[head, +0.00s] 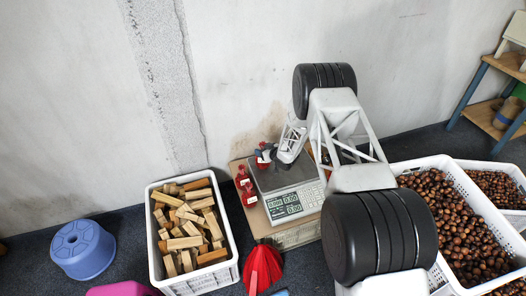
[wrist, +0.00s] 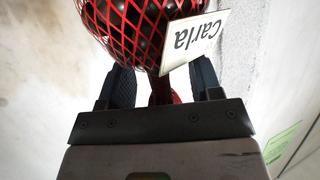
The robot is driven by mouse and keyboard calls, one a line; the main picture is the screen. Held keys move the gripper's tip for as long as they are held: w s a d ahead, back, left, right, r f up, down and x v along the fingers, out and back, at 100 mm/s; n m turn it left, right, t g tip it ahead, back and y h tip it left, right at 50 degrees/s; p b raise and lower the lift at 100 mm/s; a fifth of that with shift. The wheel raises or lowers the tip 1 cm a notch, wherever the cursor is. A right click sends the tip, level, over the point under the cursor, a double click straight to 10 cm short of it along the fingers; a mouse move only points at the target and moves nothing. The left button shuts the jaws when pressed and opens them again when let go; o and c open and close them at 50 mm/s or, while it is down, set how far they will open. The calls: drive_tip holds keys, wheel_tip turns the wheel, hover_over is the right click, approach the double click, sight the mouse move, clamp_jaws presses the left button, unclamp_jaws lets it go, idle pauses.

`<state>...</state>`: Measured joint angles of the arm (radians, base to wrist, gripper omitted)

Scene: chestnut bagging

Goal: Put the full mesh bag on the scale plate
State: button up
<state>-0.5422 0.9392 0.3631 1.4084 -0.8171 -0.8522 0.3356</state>
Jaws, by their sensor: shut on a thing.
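The full red mesh bag (wrist: 145,25) fills the top of the wrist view, with dark chestnuts showing through the net and a paper tag reading "Carla" (wrist: 195,42). My gripper (wrist: 162,85) is shut on the bag's gathered red neck, one dark finger on each side. In the head view the bag (head: 264,155) shows small beside my gripper (head: 278,154), over the back left of the grey scale plate (head: 281,179). I cannot tell whether the bag touches the plate.
Two red bags (head: 243,178) stand left of the scale (head: 295,203). A white crate of wood blocks (head: 233,273) is farther left, with red netting (head: 263,267) in front. White chestnut crates (head: 447,165) stand right. A wall (head: 240,80) rises behind.

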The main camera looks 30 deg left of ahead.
drive_tip(key=shift+f, duration=0.25)
drive_tip(key=o, duration=1.4)
drive_tip(key=shift+r, duration=0.15)
drive_tip(key=shift+s+d+r, duration=0.2)
drive_tip(key=shift+d+r, duration=0.05)
drive_tip(key=shift+d, duration=0.35)
drive_tip(key=v, duration=1)
drive_tip(key=shift+s+d, duration=0.25)
drive_tip(key=shift+d, duration=0.05)
drive_tip(key=shift+r, duration=0.1)
